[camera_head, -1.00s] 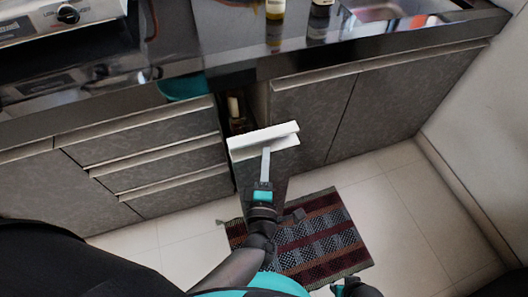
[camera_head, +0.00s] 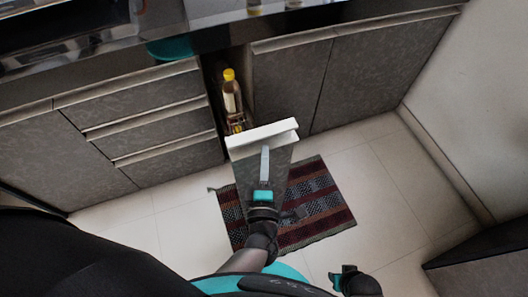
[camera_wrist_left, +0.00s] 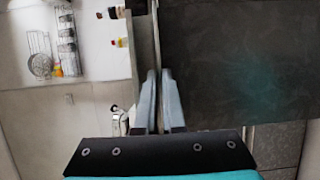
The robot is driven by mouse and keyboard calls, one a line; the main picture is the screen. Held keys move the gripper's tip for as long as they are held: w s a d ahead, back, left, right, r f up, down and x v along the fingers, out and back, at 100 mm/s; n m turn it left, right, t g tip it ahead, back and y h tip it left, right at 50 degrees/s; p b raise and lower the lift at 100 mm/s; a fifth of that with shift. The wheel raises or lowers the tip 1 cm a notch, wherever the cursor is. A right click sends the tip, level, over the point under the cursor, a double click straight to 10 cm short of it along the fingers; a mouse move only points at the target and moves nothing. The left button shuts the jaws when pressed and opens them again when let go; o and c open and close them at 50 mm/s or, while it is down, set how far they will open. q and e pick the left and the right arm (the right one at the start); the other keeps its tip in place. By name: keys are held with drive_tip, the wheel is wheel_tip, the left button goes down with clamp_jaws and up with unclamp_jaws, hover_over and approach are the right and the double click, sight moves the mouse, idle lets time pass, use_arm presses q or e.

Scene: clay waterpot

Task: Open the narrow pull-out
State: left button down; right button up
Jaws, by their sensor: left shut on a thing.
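The narrow pull-out (camera_head: 255,136) is a tall dark panel with a pale top edge, between the drawers and the double-door cupboard. It stands out from the cabinet, and a gap behind it shows bottles, one with a yellow cap (camera_head: 229,90). My left gripper (camera_head: 265,150) is at the panel's upper part. In the left wrist view its two fingers (camera_wrist_left: 159,75) are closed on either side of the panel's edge. My right gripper (camera_head: 343,274) is low in the head view, away from the pull-out; its jaws are too small to read.
Drawers (camera_head: 150,130) lie left of the pull-out, and cupboard doors (camera_head: 350,80) lie right; all look shut. A striped rug (camera_head: 320,205) lies on the tiled floor below. A dark low unit (camera_head: 480,255) is at the lower right. Floor right of the rug is clear.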

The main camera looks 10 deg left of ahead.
use_arm(q)
drive_tip(key=shift+s+d, duration=0.25)
use_arm(e)
drive_tip(key=shift+s+d, duration=0.15)
drive_tip(key=shift+s, duration=0.15)
use_arm(q)
drive_tip(key=c, duration=1)
unclamp_jaws()
use_arm(e)
drive_tip(key=shift+w, duration=0.2)
